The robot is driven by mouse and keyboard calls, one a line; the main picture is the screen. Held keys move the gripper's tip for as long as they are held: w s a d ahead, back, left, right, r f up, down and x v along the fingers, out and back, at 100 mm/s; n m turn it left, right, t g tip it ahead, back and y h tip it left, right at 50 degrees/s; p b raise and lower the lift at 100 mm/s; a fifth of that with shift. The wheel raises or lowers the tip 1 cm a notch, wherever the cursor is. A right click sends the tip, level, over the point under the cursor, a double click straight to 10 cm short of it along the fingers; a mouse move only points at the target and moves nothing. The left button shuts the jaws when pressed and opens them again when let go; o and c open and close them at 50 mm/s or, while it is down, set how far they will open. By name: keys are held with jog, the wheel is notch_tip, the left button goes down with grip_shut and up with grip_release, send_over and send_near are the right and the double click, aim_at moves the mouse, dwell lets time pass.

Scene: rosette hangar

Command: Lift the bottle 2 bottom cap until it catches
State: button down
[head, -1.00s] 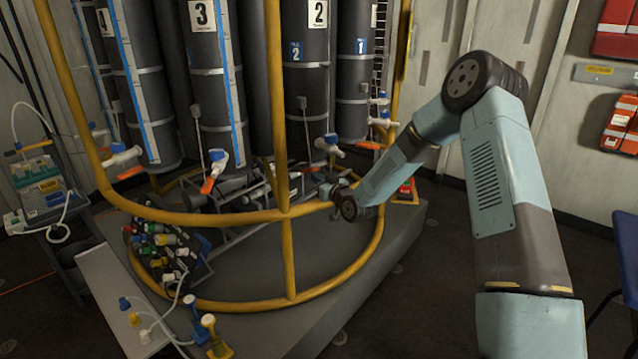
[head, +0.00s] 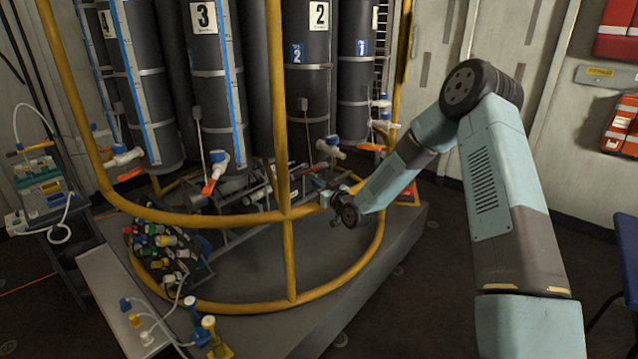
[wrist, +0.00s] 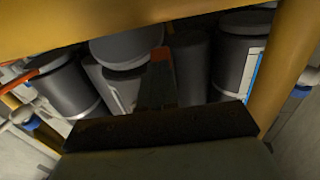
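Bottle 2 (head: 306,105) is a dark grey upright cylinder in the head view, with a white "2" label and a small blue "2" tag. In the wrist view, a dark finger with a reddish tip (wrist: 160,55) points towards several grey cylinders. A pale round end (wrist: 125,48) shows left of it; I cannot tell whose.
Yellow rails (head: 285,215) ring the bottles, and one crosses close above my gripper in the wrist view (wrist: 120,25). The grey platform (head: 340,275) is bare at front right.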

jog(key=shift+f, duration=0.3)
jog(key=shift+s+d, duration=0.1)
jog(key=shift+s+d, duration=0.15)
jog(key=shift+s, duration=0.05)
jog(key=v, duration=0.9)
jog(key=shift+s+d, duration=0.15)
dwell(0.6)
